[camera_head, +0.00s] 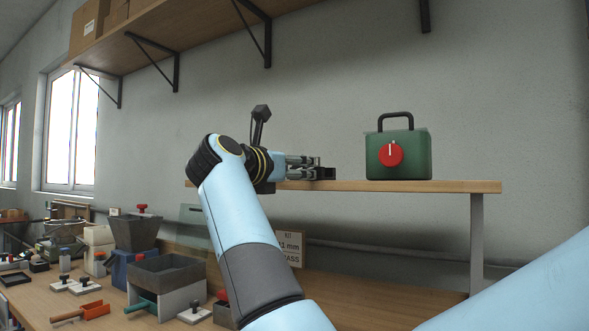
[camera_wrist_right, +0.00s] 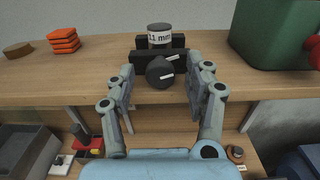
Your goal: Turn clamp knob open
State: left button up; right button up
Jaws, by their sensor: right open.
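The clamp knob (camera_wrist_right: 159,72) is round and black with a white pointer mark aimed to the right. It sits on the front of a black clamp (camera_wrist_right: 178,56) at the shelf's edge. A small grey cylinder (camera_wrist_right: 160,36) labelled "1.1 mm" stands in the clamp. My right gripper (camera_wrist_right: 160,78) is open, with one finger to each side of the knob and visible gaps between. In the head view my right gripper (camera_head: 318,170) is at the shelf edge; the clamp cannot be made out clearly there. My left gripper is not in view.
A green case (camera_head: 398,155) with a red dial stands on the wooden shelf (camera_head: 450,186), right of the clamp. Orange stacked pieces (camera_wrist_right: 63,41) and a brown disc (camera_wrist_right: 18,50) lie to the left. A bench below holds a grey bin (camera_head: 168,268) and several tools.

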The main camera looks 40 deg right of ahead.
grip_shut()
jog(key=n+p, duration=0.3)
jog(key=n, duration=0.1)
jog(key=shift+r+p, duration=0.1)
jog(key=shift+p, duration=0.25)
grip_release()
jog(key=shift+w, duration=0.1)
jog(key=shift+r, duration=0.1)
notch_tip(320, 180, up, 10)
jog(key=shift+f, duration=0.2)
